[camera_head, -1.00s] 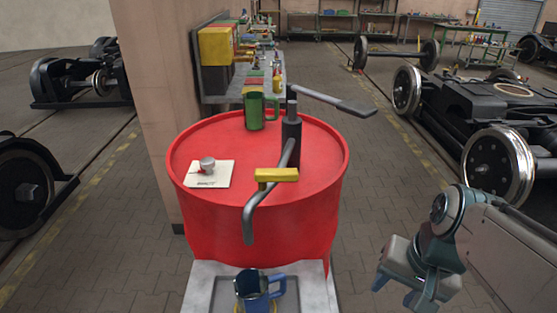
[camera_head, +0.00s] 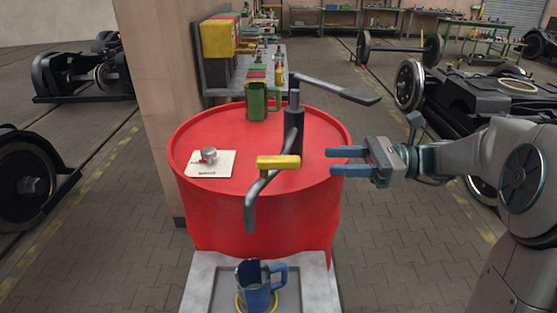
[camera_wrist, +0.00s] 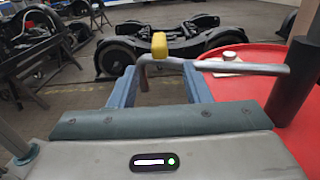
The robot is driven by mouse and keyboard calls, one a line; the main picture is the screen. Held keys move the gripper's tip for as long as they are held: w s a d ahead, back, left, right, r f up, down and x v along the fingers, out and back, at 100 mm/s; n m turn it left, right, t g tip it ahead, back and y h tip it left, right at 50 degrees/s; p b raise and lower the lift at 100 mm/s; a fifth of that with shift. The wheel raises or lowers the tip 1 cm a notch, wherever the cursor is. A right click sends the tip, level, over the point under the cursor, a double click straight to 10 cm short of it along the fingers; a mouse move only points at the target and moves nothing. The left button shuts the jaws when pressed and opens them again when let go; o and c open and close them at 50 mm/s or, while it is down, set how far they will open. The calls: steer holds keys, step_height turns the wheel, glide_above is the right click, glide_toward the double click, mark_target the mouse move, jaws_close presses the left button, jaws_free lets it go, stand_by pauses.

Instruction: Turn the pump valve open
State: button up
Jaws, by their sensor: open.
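The pump valve is a yellow lever (camera_head: 278,162) on the bent grey spout pipe (camera_head: 257,190) of a drum pump (camera_head: 293,125) on a red drum (camera_head: 240,225). In the wrist view the yellow lever (camera_wrist: 159,45) shows end-on, above and between my fingers, on the pipe (camera_wrist: 240,67). My gripper (camera_head: 338,161) is open and empty, right of the pump, with its fingers pointing left toward the lever. It is apart from the lever. A blue jug (camera_head: 258,290) stands on a grey stand below the spout.
A green mug (camera_head: 261,101) and a white card (camera_head: 212,163) with a small metal part lie on the drum top. The pump handle (camera_head: 340,88) reaches out to the upper right. A pillar (camera_head: 160,90) stands behind left. Wheelsets (camera_head: 400,48) stand on the floor at back right.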

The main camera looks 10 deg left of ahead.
mark_target(278, 158)
steer(key=p+x, duration=0.1)
steer(key=x, duration=1.1)
steer(key=shift+s+a+p, duration=0.1)
steer(key=shift+s+p, duration=0.05)
steer(key=shift+p, duration=0.15)
jaws_close()
